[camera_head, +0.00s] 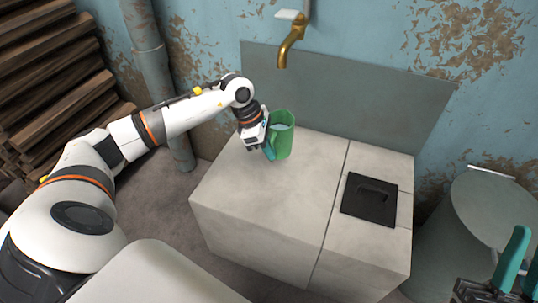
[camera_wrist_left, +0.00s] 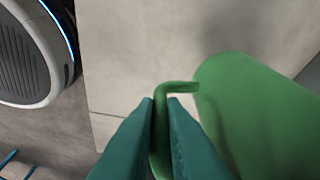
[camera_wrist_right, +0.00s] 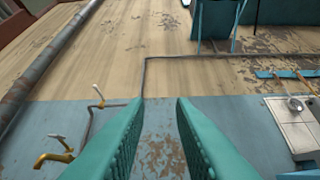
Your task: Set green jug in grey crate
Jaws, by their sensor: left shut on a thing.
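The green jug (camera_head: 284,140) is upright at the back of the pale stone counter, below the brass tap. Whether its base touches the counter is hard to tell. Its inside looks paler than its wall. My left gripper (camera_head: 268,150) is at the jug's left side. In the left wrist view, the teal fingers (camera_wrist_left: 164,106) are shut on the handle, and the jug's body (camera_wrist_left: 255,115) is just to the right. My right gripper (camera_wrist_right: 160,102) is open and empty, and also shows at the lower right of the head view (camera_head: 510,272). I see no grey crate in these views.
The counter (camera_head: 260,195) has clear room in front of the jug. A black recessed plate (camera_head: 370,200) lies on its right part. The brass tap (camera_head: 289,48) hangs above the back. A grey metal drum (camera_head: 470,235) stands at right, and stacked wood (camera_head: 55,80) at left.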

